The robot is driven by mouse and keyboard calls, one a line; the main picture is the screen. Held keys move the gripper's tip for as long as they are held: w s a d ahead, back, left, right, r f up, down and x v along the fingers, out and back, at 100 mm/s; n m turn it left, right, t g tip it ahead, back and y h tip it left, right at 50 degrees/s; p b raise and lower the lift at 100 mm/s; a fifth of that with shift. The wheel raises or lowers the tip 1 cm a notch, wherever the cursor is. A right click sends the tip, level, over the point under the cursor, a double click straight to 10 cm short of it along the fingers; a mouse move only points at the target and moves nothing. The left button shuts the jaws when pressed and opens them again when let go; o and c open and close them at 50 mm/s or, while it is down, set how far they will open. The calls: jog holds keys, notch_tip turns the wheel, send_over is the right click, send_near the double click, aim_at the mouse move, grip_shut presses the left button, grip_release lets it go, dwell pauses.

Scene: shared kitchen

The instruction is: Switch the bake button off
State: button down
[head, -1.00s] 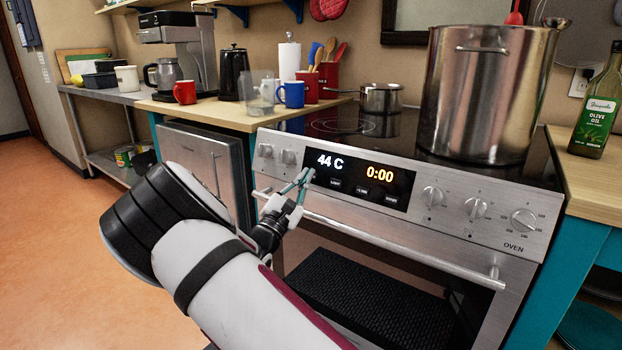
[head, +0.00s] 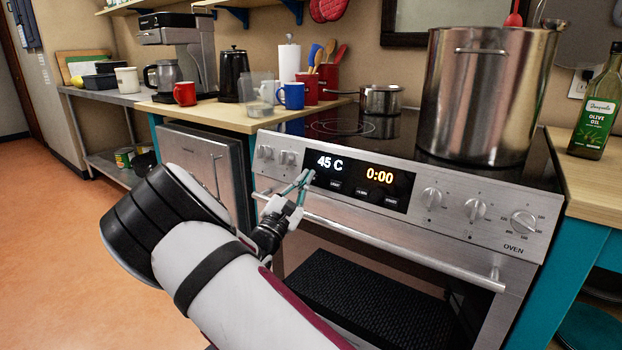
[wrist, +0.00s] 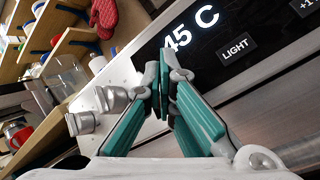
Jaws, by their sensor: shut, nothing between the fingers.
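The oven's black control panel (head: 358,182) shows "45 C" in white and "0:00" in orange, with small labelled buttons below. The LIGHT button (head: 335,185) also shows in the wrist view (wrist: 236,48). No button marked bake can be read; the panel's lower left corner is covered by my fingers. My gripper (head: 307,174) is shut and empty, its teal fingertips together at the panel's left end. In the wrist view the fingertips (wrist: 163,72) lie just below the "45 C" readout, left of LIGHT. I cannot tell whether they touch the panel.
Knobs flank the panel, two on the left (head: 265,153) and several on the right (head: 474,209). The oven handle (head: 400,246) runs below my gripper. A large steel pot (head: 480,100) and a small saucepan (head: 382,99) stand on the cooktop.

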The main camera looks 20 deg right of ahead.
jog(key=shift+w+d, duration=0.1)
dwell(0.3)
jog(key=shift+w+d+f, duration=0.1)
jog(key=shift+w+d, duration=0.1)
jog(key=shift+d, duration=0.05)
jog(key=shift+d, duration=0.15)
dwell(0.5)
jog(key=shift+s+a+p, duration=0.3)
jog(key=shift+a+p, duration=0.2)
jog(key=shift+p, duration=0.05)
jog(key=shift+a, duration=0.1)
jog(key=s+a+p, duration=0.1)
jog(key=s+a+r+p, duration=0.1)
jog(key=a, duration=0.1)
jog(key=s+a+r+p, duration=0.1)
jog(key=shift+s+a, duration=0.15)
jog(key=shift+a, duration=0.05)
dwell(0.5)
